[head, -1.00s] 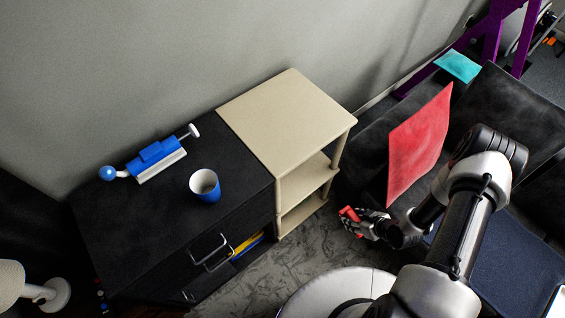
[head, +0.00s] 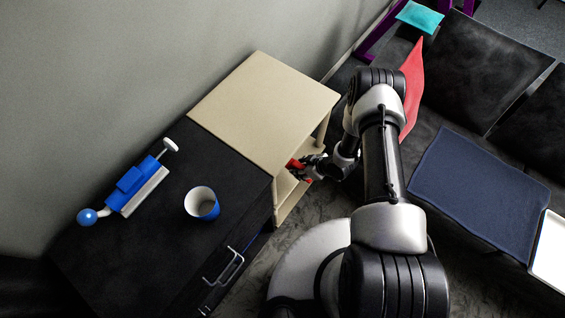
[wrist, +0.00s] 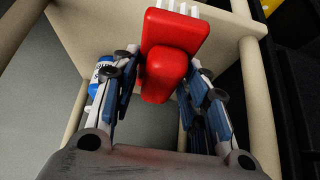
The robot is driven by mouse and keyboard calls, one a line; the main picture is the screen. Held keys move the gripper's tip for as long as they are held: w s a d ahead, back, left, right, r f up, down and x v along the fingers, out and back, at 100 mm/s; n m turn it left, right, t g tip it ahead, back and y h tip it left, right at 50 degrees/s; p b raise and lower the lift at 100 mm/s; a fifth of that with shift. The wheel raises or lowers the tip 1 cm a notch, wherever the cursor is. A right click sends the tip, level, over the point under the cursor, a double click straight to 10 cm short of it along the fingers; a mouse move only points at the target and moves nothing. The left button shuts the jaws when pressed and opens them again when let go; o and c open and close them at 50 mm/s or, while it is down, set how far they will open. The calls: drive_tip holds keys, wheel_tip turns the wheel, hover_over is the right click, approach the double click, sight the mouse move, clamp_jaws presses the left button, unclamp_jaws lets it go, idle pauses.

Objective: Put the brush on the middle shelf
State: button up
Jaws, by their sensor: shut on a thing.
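The red brush (wrist: 168,60) with white bristles is between the fingers of my gripper (wrist: 163,78), which is shut on it. In the head view the brush (head: 294,164) shows as a small red patch at the open side of the beige shelf unit (head: 262,100). My gripper (head: 308,166) is there, just under the level of the unit's top board. The middle shelf (head: 285,186) is partly hidden by the gripper and the top. In the wrist view, beige posts (wrist: 258,95) stand on both sides of the gripper. I cannot tell whether the brush touches a board.
A blue and white container (wrist: 101,78) shows behind the left finger in the wrist view. A black cabinet (head: 150,235) adjoins the unit, bearing a blue cup (head: 203,204) and a blue-white device (head: 132,184). A dark sofa (head: 480,65) with a red cushion (head: 412,88) lies right.

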drive_tip(key=w+a+b, duration=0.1)
drive_tip(key=w+a, duration=0.4)
drive_tip(key=a, duration=0.1)
drive_tip(key=f+b, duration=0.1)
drive_tip(key=f, duration=0.1)
drive_tip(key=f+b, duration=0.1)
drive_tip(key=f, duration=0.3)
drive_tip(key=shift+w+a+f+b, duration=0.2)
drive_tip(key=shift+a+f+b, duration=0.1)
drive_tip(key=shift+b, duration=0.1)
drive_tip(key=shift+w+a+f, duration=0.1)
drive_tip(key=shift+w+f, duration=0.1)
drive_tip(key=shift+f, duration=0.1)
drive_tip(key=shift+r, duration=0.1)
drive_tip(key=shift+b, duration=0.3)
drive_tip(key=o, duration=0.9)
drive_tip(key=shift+o, duration=0.2)
